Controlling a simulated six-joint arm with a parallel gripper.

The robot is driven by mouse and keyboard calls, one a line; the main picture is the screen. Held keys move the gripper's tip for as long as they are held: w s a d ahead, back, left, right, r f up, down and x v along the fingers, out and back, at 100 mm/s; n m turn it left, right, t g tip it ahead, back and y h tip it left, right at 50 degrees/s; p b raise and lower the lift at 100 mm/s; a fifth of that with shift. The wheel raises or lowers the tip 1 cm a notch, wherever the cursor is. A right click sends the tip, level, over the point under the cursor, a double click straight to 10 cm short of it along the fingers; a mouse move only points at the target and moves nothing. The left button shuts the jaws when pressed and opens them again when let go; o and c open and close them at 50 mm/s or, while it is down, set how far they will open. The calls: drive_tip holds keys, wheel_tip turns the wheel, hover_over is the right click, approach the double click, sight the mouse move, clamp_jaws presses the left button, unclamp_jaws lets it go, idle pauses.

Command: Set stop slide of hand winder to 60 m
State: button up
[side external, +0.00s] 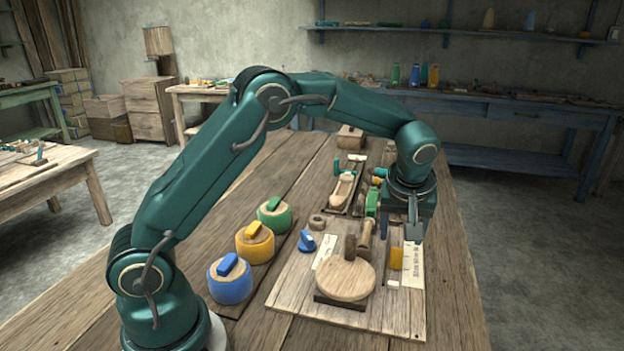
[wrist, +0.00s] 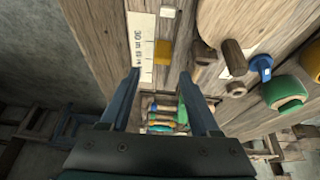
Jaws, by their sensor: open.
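The hand winder's round wooden disc (side external: 346,279) lies on a wooden board (side external: 290,290), with an upright peg beside it. A yellow block (side external: 396,258), apparently the stop slide, sits along a pale printed scale (side external: 413,266) at the board's right side. In the wrist view the yellow block (wrist: 163,52) is just beyond my fingertips, beside the scale strip (wrist: 143,45). Its exact reading is too small to tell. My gripper (side external: 414,238) points down over the scale's far end, near the block. In the wrist view my gripper (wrist: 160,77) is open, with nothing between its fingers.
A small white block (side external: 393,285) lies nearer the front than the yellow block. A blue knob (side external: 307,242) stands left of the disc. A green part (side external: 372,203) stands close behind my gripper.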

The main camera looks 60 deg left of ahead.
sight(398, 250)
wheel_tip(398, 250, down, 2)
drive_tip(key=shift+s+a+f+g, duration=0.1)
drive_tip(key=shift+g, duration=0.2)
drive_tip(key=shift+x, duration=2)
clamp_jaws()
